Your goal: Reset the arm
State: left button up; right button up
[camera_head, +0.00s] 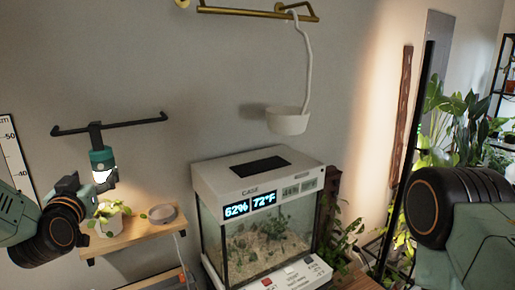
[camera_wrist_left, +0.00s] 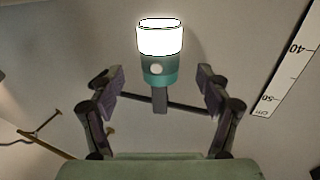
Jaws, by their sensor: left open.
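My left gripper (camera_head: 92,182) is at the left of the head view, in front of the wall and just below the lamp. In the left wrist view its two fingers (camera_wrist_left: 160,82) are spread wide with nothing gripped. A teal lamp (camera_head: 102,159) with a glowing white end hangs from a black wall bar (camera_head: 140,121). In the left wrist view the lamp (camera_wrist_left: 159,68) appears between and beyond the fingers, apart from them. My right arm (camera_head: 445,210) comes in at the right of the head view; its gripper is out of frame.
A wooden shelf (camera_head: 140,235) below my left gripper holds a potted plant (camera_head: 108,216) and a grey dish (camera_head: 162,213). A glass terrarium (camera_head: 262,240) stands at the centre. Leafy plants (camera_head: 452,130) fill the right side.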

aim_at(99, 168)
pick_arm(q)
jog(key=x, duration=0.7)
jog(key=shift+w, duration=0.1)
jog(key=shift+w+r, duration=0.1)
